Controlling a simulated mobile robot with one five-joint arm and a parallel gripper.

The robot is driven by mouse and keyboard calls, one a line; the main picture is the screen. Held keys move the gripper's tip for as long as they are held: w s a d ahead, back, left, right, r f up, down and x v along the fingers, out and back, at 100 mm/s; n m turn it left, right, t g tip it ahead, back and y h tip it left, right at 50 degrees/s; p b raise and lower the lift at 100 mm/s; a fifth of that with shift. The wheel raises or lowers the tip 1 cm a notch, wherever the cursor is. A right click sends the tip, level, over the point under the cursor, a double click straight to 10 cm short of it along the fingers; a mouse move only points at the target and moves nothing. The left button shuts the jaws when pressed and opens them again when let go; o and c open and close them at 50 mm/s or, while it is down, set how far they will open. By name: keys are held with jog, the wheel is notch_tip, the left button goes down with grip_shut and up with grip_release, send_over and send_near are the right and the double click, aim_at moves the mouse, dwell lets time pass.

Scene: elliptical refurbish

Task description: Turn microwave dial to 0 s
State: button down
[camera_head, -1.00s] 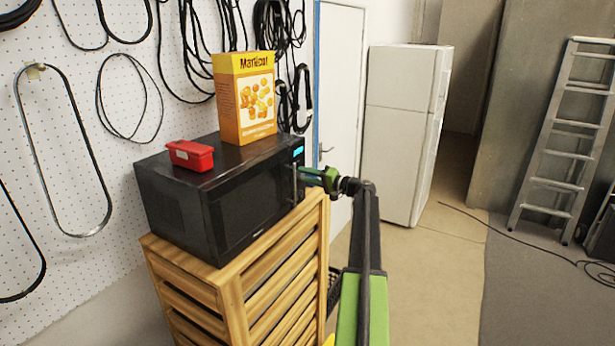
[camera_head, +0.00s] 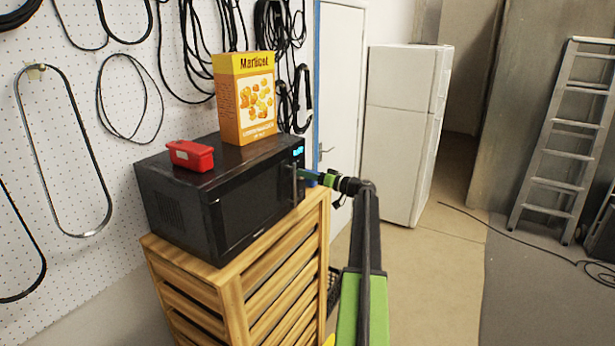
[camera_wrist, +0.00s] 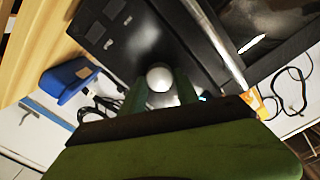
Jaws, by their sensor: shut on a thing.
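The black microwave (camera_head: 215,205) sits on a wooden slatted stand. Its lit blue display (camera_head: 298,151) is at the top right of its front; the digits are too small to read. My gripper (camera_head: 303,176) is at the right side of the front, by the control panel. In the wrist view, the round silver dial (camera_wrist: 159,77) lies between the two green fingers of my gripper (camera_wrist: 160,88), against the black panel (camera_wrist: 125,40). The fingers are shut on the dial. The silver door handle (camera_wrist: 215,40) runs close beside them.
A red container (camera_head: 190,155) and an orange food box (camera_head: 246,98) stand on the microwave. The wooden stand (camera_head: 235,280) is below. A blue object (camera_wrist: 70,80) lies beside the panel in the wrist view. Floor to the right is clear toward the white fridge (camera_head: 405,130).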

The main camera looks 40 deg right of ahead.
dwell(0.5)
jog(key=c, duration=0.9)
grip_release()
jog(key=v, duration=1.7)
jog(key=shift+s, duration=0.2)
jog(key=shift+f, duration=0.15)
